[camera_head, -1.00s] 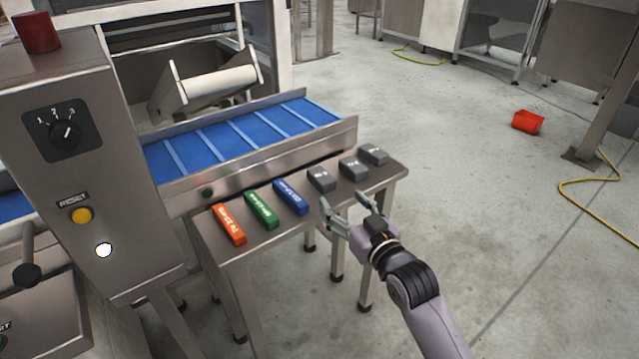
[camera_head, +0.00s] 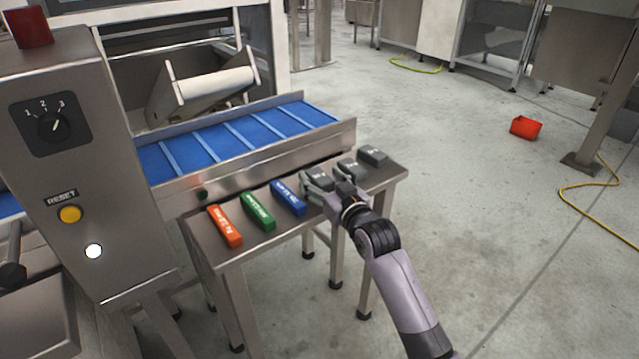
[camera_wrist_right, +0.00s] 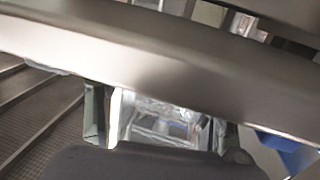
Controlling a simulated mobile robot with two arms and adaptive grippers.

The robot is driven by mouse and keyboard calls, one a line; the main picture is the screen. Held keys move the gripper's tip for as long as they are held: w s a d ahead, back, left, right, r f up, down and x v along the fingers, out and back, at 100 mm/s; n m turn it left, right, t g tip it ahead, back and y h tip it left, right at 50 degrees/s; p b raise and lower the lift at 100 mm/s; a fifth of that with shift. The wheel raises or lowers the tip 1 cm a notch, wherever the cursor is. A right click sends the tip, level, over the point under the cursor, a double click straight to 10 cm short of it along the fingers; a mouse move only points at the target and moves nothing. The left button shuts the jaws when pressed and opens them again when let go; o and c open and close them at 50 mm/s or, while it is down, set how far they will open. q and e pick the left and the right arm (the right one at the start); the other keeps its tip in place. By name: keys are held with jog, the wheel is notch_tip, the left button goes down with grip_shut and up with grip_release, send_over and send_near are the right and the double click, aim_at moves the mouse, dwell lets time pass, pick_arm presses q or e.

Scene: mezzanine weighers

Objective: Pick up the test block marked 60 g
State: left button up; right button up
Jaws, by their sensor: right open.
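Three dark grey test blocks sit in a row on the right part of a small steel table (camera_head: 240,260). They are the near-left grey block (camera_head: 318,177), the middle grey block (camera_head: 349,168) and the far-right grey block (camera_head: 373,155). Their marks are too small to read, so I cannot tell which is 60 g. My right gripper (camera_head: 318,190) is open at the near-left grey block, its fingers partly covering it; I cannot tell whether they touch it. The right wrist view shows the two fingers (camera_wrist_right: 160,122) apart, with a blurred shiny surface between them. My left gripper is out of view.
Orange (camera_head: 225,226), green (camera_head: 257,211) and blue (camera_head: 288,198) bars lie left of the grey blocks. A blue belt conveyor (camera_head: 235,138) runs behind the table. A control box (camera_head: 90,170) stands at left. A red container (camera_head: 525,127) lies on the open floor at right.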

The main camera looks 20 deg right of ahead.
jog(key=shift+c, duration=0.2)
jog(key=c, duration=1.3)
